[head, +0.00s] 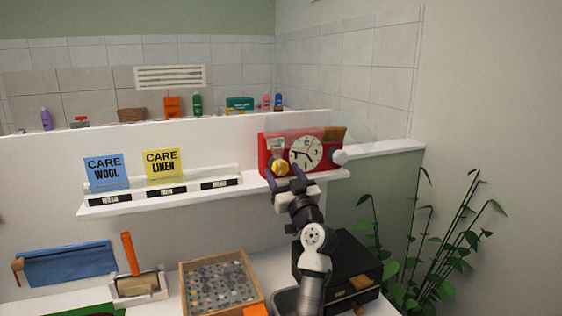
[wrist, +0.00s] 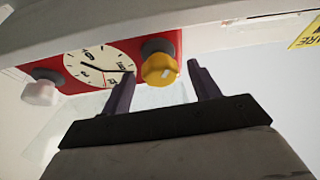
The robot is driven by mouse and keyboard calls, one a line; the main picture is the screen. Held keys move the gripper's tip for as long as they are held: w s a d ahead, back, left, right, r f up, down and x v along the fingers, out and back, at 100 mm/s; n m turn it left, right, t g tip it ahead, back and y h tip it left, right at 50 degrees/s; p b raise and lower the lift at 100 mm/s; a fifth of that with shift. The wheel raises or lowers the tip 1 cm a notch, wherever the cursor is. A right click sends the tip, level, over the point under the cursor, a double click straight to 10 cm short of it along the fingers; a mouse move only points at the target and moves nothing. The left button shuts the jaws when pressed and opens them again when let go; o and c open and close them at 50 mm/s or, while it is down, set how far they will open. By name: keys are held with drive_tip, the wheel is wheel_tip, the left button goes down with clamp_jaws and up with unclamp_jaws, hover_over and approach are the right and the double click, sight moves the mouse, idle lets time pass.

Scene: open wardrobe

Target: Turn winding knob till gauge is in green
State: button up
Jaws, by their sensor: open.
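The red clock unit (head: 265,150) stands on the right end of the white shelf. It has a round white dial (head: 305,153) with black hands, which also shows in the wrist view (wrist: 100,66). A yellow knob (head: 280,166) sits at its lower left, and a white knob (head: 339,157) at its right. A small pale panel (head: 277,144) above the yellow knob may be the gauge; its reading is too small to tell. My gripper (head: 284,173) is open in front of the yellow knob. In the wrist view the yellow knob (wrist: 160,69) appears between the fingertips (wrist: 161,70); contact cannot be told.
Blue (head: 106,171) and yellow (head: 162,166) care cards stand on the shelf (head: 140,205) to the left. Below are a wooden tray of small pieces (head: 183,285) and a black box (head: 365,262). A plant (head: 425,250) stands at right.

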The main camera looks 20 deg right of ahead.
drive_tip(key=shift+x, duration=1.2)
drive_tip(key=c, duration=1)
drive_tip(key=shift+p, duration=0.3)
drive_tip(key=shift+m, duration=0.3)
drive_tip(key=m+h, duration=0.1)
drive_tip(key=m, duration=0.1)
drive_tip(key=m+h+p, duration=0.1)
drive_tip(key=m, duration=0.1)
drive_tip(key=shift+a+m+h, duration=0.15)
drive_tip(key=shift+m+h, duration=0.25)
drive_tip(key=m+g+h, duration=0.1)
drive_tip(key=m, duration=0.3)
drive_tip(key=m+h+p, duration=0.1)
drive_tip(key=m+h, duration=0.1)
drive_tip(key=m, duration=0.1)
drive_tip(key=shift+m+g+h, duration=0.3)
drive_tip(key=shift+m+g, duration=0.1)
